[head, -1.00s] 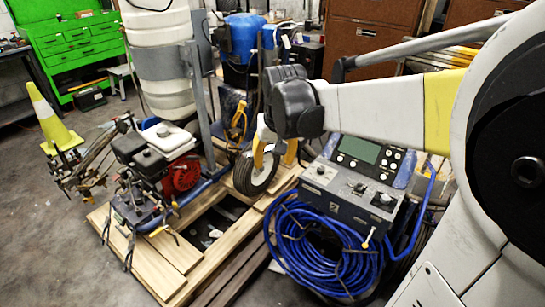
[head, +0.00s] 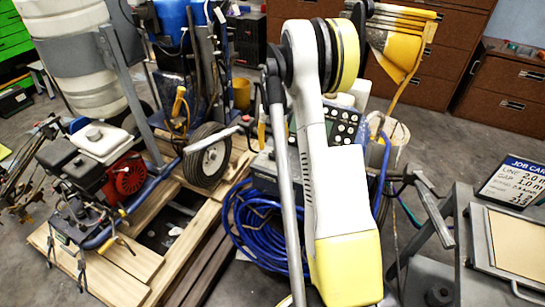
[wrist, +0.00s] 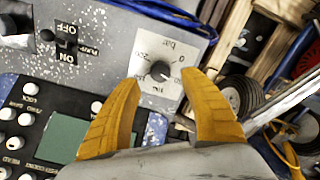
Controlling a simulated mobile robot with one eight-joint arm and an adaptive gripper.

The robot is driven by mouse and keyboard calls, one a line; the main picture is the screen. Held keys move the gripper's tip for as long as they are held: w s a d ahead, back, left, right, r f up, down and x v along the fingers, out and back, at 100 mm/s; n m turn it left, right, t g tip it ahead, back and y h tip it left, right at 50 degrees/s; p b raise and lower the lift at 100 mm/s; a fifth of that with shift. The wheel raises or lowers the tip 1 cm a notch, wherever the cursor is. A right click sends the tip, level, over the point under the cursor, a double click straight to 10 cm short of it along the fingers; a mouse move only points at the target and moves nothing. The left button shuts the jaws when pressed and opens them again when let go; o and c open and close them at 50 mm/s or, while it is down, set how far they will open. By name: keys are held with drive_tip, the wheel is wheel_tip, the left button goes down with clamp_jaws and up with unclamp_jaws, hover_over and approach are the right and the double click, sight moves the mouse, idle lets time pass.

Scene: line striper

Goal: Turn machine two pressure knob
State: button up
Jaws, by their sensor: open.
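In the wrist view a dark round knob (wrist: 161,71) sits on a pale dial plate (wrist: 158,92) with "bar" and numbers around it. The plate is on a speckled grey panel (wrist: 105,50). My gripper (wrist: 164,77) is open, its two yellow fingers reaching to either side of the knob; contact cannot be told. In the head view the control box (head: 262,172) is mostly hidden behind my arm, with its keypad (head: 343,122) showing. My gripper and the knob are hidden there. No machine number is readable.
A pump on/off toggle (wrist: 47,36) and white-capped knobs (wrist: 25,119) lie left in the wrist view. In the head view a coiled blue hose (head: 252,225) hangs before the box. A wheel (head: 208,157) stands left, and a job card (head: 513,183) right.

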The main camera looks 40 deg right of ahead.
sight(273, 153)
wheel_tip(273, 153, down, 5)
drive_tip(key=shift+r+b, duration=0.1)
drive_tip(key=shift+b, duration=0.6)
drive_tip(key=shift+c, duration=0.6)
clamp_jaws()
drive_tip(key=shift+n, duration=0.4)
drive_tip(key=n, duration=0.5)
drive_tip(key=shift+n, duration=0.3)
drive_tip(key=n, duration=0.5)
drive_tip(key=shift+n+p, duration=0.3)
drive_tip(key=shift+n, duration=0.1)
